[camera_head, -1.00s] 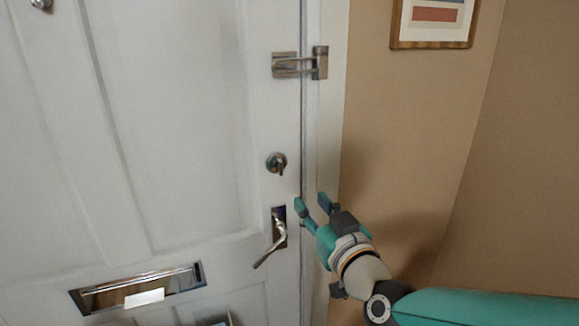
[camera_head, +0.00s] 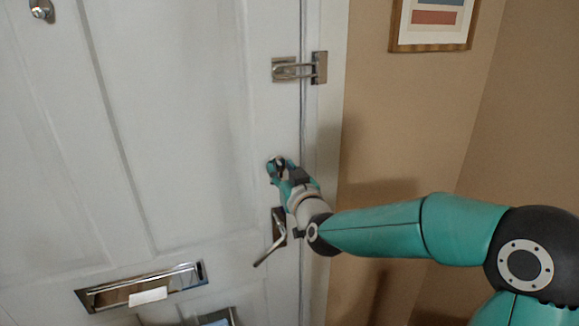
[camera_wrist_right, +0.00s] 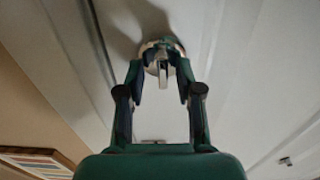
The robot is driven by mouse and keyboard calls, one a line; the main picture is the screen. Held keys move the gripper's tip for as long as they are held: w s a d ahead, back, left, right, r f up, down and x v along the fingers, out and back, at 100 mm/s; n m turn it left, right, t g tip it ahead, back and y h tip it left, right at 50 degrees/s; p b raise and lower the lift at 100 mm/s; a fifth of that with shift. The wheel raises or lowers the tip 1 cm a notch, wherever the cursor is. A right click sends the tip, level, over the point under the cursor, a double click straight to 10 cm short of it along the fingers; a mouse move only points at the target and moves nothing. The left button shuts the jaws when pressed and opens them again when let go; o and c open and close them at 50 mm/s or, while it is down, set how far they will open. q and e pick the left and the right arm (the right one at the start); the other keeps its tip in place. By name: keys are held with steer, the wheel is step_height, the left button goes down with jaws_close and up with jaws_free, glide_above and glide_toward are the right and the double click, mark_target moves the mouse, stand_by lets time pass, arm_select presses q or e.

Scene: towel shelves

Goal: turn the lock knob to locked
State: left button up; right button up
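The lock knob (camera_wrist_right: 162,70) is a round metal fitting with a raised thumb-turn, set on the white door (camera_head: 185,110) above the handle. In the right wrist view the thumb-turn stands between the two fingertips of my right gripper (camera_wrist_right: 161,76), with a gap visible around it. My right gripper (camera_head: 279,168) also shows in the head view, where it covers most of the knob. Its fingers are open around the thumb-turn; contact is not clear. My left gripper is not in view.
A metal lever handle (camera_head: 267,250) hangs just below my right wrist. A swing-bar latch (camera_head: 298,69) is above on the door edge. A letter slot (camera_head: 105,294) is lower left. The tan wall (camera_head: 400,130) with a framed picture (camera_head: 436,24) is at right.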

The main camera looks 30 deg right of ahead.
steer(key=shift+w, duration=0.1)
jaws_close()
stand_by(0.3)
